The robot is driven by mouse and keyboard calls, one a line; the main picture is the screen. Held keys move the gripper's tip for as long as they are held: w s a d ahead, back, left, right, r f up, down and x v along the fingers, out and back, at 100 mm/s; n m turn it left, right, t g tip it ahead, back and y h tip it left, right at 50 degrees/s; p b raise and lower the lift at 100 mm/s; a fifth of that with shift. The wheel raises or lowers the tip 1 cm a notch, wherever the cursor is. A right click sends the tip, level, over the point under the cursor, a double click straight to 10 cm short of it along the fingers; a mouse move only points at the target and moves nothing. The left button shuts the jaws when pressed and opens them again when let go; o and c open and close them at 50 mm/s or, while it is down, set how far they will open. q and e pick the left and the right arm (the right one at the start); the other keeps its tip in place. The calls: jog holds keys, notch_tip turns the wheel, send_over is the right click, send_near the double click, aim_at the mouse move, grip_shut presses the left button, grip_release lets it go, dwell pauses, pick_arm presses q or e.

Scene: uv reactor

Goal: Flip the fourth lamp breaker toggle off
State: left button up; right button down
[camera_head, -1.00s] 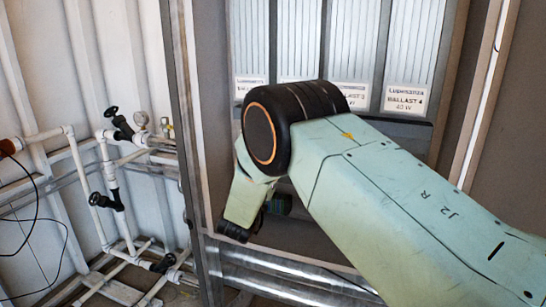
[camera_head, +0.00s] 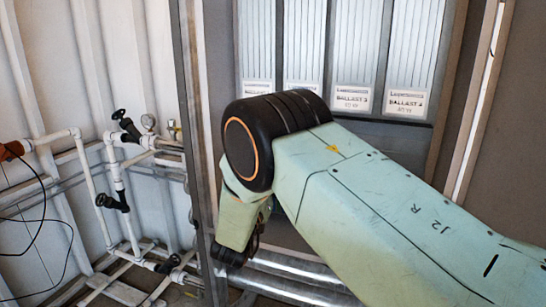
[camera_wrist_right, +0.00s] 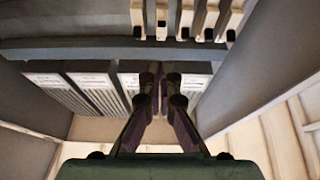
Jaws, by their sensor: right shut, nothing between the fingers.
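The lamp breaker toggles cannot be told in the head view, where my right arm covers the area below the ballasts. In the right wrist view, a row of several cream bars with black ends (camera_wrist_right: 186,20) runs along the top edge; they may be the toggles, but I cannot tell which is the fourth. My right gripper (camera_wrist_right: 160,75) is shut and empty, its tips below and apart from that row in the picture. My left gripper is not in view.
Ribbed ballast panels with white labels stand at the back, including Ballast 3 (camera_head: 353,99) and Ballast 4 (camera_head: 406,103). A cabinet post (camera_head: 190,110) stands left of my arm. White pipes with black valves (camera_head: 126,128) fill the left. Shiny metal ducts (camera_head: 290,285) lie below.

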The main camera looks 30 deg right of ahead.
jog(key=shift+s+a+f, duration=0.35)
jog(key=shift+s+f, duration=0.05)
jog(key=shift+f, duration=0.15)
jog(key=shift+s+a+f, duration=0.35)
jog(key=shift+f, duration=0.15)
jog(key=shift+w, duration=0.15)
